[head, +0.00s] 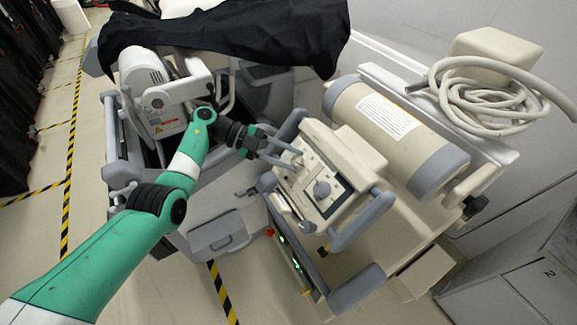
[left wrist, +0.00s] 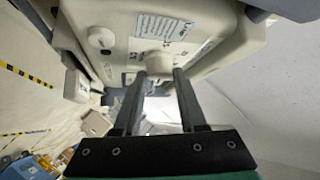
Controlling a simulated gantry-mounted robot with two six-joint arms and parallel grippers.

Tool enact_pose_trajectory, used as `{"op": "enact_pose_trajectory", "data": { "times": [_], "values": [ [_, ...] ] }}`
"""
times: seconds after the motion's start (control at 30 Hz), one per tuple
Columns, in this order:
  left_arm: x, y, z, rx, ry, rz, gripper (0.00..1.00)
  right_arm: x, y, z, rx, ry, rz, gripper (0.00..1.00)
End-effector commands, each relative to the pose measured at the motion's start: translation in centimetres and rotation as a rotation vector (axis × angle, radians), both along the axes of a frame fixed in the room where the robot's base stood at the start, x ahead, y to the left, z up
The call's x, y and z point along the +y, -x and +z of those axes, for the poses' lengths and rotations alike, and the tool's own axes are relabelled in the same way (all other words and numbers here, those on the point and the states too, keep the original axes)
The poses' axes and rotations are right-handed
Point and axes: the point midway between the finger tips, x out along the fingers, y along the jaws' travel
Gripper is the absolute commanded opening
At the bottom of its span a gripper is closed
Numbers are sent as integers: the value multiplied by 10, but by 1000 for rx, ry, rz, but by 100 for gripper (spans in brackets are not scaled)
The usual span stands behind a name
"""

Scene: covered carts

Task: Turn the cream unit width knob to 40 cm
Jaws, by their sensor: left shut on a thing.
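The cream unit (head: 300,200) has a tilted control panel with grey side handles. My left gripper (head: 296,158) reaches the panel's upper left part. In the left wrist view my left gripper (left wrist: 159,73) is shut on a cream knob (left wrist: 158,61), with one finger on each side of it. A second round pale knob (left wrist: 101,38) is to the left, free of the fingers. The scale marks and knob labels are too small to read. My right gripper is not in view.
A cream cylinder (head: 400,135) with grey ends lies behind the panel. A coiled cable (head: 480,100) is at the upper right. Another cart (head: 150,85), partly under a black cover (head: 230,35), stands at the upper left. Open floor (head: 45,225) lies at the left.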

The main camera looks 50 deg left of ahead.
Motion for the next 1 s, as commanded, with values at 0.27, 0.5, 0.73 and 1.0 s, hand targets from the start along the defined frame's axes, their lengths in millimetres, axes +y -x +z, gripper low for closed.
{"op": "enact_pose_trajectory", "data": {
  "times": [0.27,0.5,0.73,1.0],
  "values": [
    [0,-1,-2,-12,-60,-54,0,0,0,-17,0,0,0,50],
    [0,-1,-1,-11,-68,-63,0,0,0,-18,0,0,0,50],
    [0,-1,-1,-12,-68,-62,0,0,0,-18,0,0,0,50],
    [0,-1,0,-13,-66,-63,71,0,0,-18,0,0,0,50]
  ]
}}
